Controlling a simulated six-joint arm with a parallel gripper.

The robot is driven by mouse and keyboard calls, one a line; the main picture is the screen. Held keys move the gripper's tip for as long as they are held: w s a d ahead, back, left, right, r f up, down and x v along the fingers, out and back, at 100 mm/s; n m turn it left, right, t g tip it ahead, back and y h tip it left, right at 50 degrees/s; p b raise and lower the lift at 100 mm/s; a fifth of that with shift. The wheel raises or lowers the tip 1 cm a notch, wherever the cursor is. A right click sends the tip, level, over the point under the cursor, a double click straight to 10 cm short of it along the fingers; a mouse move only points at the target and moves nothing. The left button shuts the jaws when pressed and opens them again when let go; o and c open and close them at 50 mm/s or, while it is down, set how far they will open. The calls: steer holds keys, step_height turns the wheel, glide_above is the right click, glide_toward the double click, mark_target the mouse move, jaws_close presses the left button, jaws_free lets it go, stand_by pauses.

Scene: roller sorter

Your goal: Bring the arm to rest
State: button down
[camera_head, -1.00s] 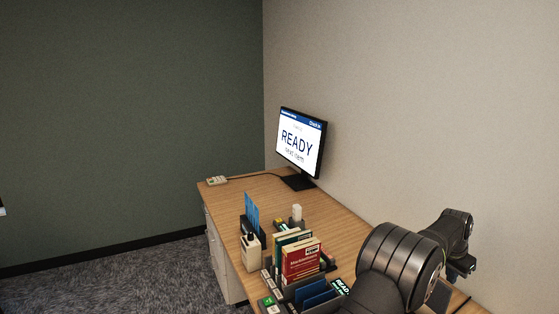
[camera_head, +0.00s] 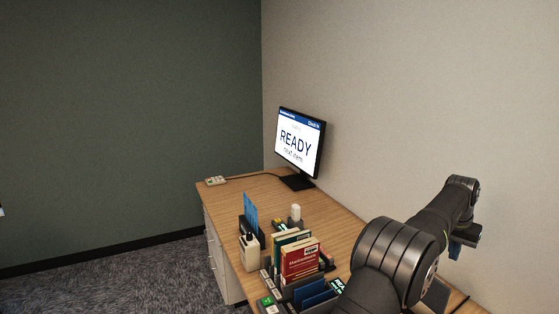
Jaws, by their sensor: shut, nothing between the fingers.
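My arm rises from the lower right, with a large dark ringed joint (camera_head: 395,262) in front and a slimmer link reaching up and back to the right, near the wall. At its far end a small dark part hangs down, where my gripper (camera_head: 455,250) is. It is shut and empty, small in the picture, and its fingers are hard to make out. It is held in the air, apart from the books and the monitor.
A wooden desk (camera_head: 240,196) stands along the wall. It bears a monitor (camera_head: 299,145) reading "READY", a keypad (camera_head: 215,181), a white bottle (camera_head: 250,252), blue upright cards (camera_head: 251,212) and red and green books (camera_head: 300,262). The desk's far middle is clear.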

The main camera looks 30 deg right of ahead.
steer(key=shift+d+n, duration=0.1)
steer(key=shift+n, duration=0.9)
step_height(320, 180, down, 7)
steer(key=d+m, duration=0.1)
steer(key=m, duration=0.4)
steer(key=shift+s+d+f+h, duration=0.15)
steer(key=shift+s+d+h, duration=0.15)
steer(key=shift+h, duration=0.1)
steer(key=shift+w, duration=0.1)
